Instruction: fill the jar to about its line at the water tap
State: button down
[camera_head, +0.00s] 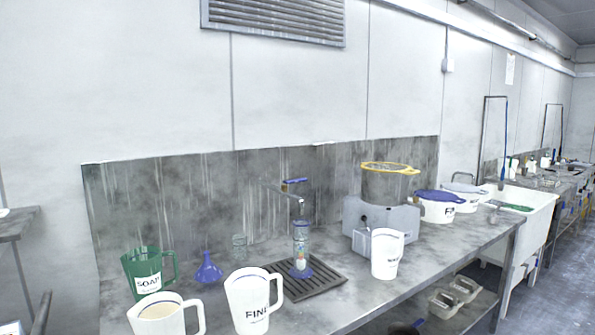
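The water tap (299,199) stands at the back of the steel bench, with a blue lever on top and its spout over a dark slotted drip tray (325,284). A tall clear vessel (301,240) with a blue foot stands upright on the tray under the spout. Its water level and any line are too small to tell. A small clear glass jar (239,246) stands against the splashback to the left of the tap. I cannot tell which of the two is the task's jar. I see no running water. My gripper is not recognisable in this view.
A green SOAP jug (147,272), blue funnel (208,270) and white jugs (248,301) (165,315) crowd the left. Right of the tray stand a white jug (387,253), a grey machine with a yellow-rimmed bowl (381,213) and lidded white tubs (437,208).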

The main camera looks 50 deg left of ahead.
aim_at(295, 180)
jog(key=u, duration=1.3)
